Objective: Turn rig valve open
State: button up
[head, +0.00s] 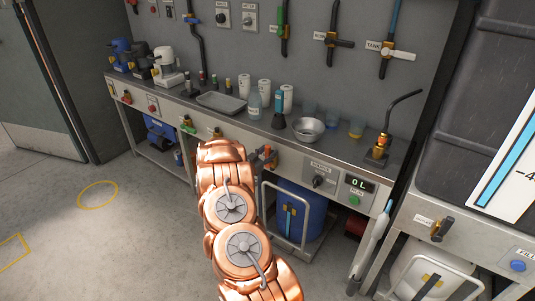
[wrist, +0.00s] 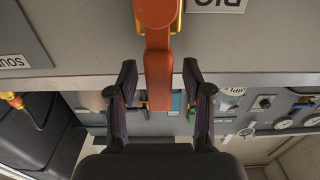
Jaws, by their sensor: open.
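The valve with an orange lever (wrist: 158,88) shows in the wrist view, next to a partly cut-off, upside-down label (wrist: 216,4) that seems to read RIG. Its yellow body (wrist: 177,20) is at the top edge. My gripper (wrist: 160,66) is open, with one dark finger on each side of the lever. I see gaps on both sides, so the fingers do not appear to be closed on it. In the head view, an orange valve part (head: 268,152) shows at the bench front beside my copper arm, which hides much of the area around it.
The bench top holds a metal bowl (head: 307,129), a tray (head: 221,104) and several bottles. Below it stand a blue drum (head: 300,212) and a rail frame. Wall valves, including one marked TANK (head: 398,54), hang above. Open floor lies to the left.

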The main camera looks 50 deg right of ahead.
jog(key=a, duration=1.2)
jog(key=shift+s, duration=0.2)
dwell(0.4)
